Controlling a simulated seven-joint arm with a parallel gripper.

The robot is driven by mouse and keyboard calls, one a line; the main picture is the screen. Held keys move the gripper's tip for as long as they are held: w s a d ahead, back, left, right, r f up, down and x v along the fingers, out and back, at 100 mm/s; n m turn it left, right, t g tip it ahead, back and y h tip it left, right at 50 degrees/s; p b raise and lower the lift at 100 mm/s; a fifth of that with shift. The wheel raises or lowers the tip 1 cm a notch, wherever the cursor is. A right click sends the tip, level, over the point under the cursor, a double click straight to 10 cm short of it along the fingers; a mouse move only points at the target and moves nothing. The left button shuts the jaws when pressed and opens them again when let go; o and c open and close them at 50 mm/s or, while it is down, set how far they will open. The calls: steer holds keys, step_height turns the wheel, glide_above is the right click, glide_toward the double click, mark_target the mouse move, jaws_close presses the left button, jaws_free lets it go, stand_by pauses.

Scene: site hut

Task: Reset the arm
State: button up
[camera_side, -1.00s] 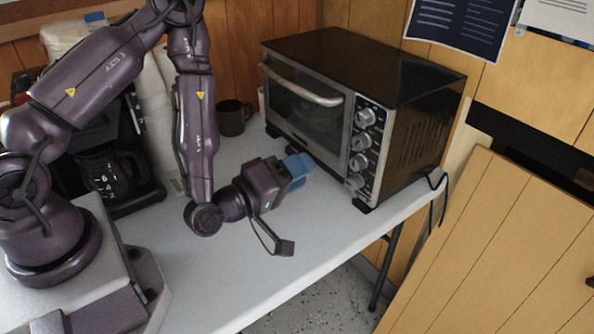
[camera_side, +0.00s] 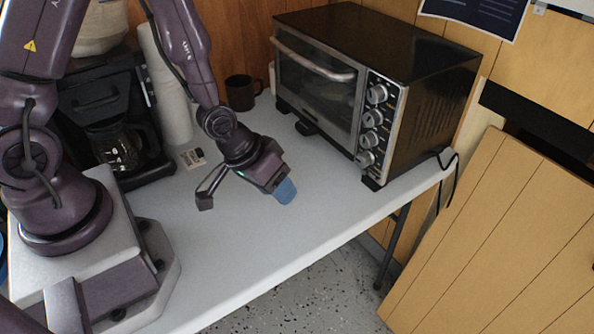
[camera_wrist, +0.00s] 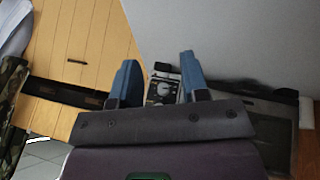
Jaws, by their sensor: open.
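My gripper (camera_side: 285,191) is over the white table, left of the toaster oven and apart from it. It points down and to the right, with blue fingertips. In the wrist view, its two blue fingers (camera_wrist: 158,72) stand apart with nothing held between them. The toaster oven's knob panel (camera_wrist: 162,87) shows beyond the gap. The black toaster oven (camera_side: 410,45) stands at the table's back right, with its door shut.
The table (camera_side: 300,235) is clear in front of the oven. A dark mug (camera_side: 240,92), paper towel roll (camera_side: 168,100) and coffee maker (camera_side: 118,145) stand towards the back left. A wooden panel (camera_side: 500,240) is right of the table.

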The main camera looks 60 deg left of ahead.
steer(key=s+a+r, duration=0.2)
steer(key=s+r, duration=0.2)
steer(key=r, duration=0.4)
steer(key=s+a+r+m+y, duration=0.1)
steer(key=s+a+r, duration=0.1)
steer(key=r, duration=0.7)
steer(key=s+a+r+m+y, duration=0.1)
steer(key=s+a+r, duration=0.1)
steer(key=s+r, duration=0.3)
step_height(320, 180, up, 4)
steer(key=shift+s+r+t, duration=0.1)
steer(key=shift+s+t, duration=0.2)
steer(key=shift+t, duration=0.1)
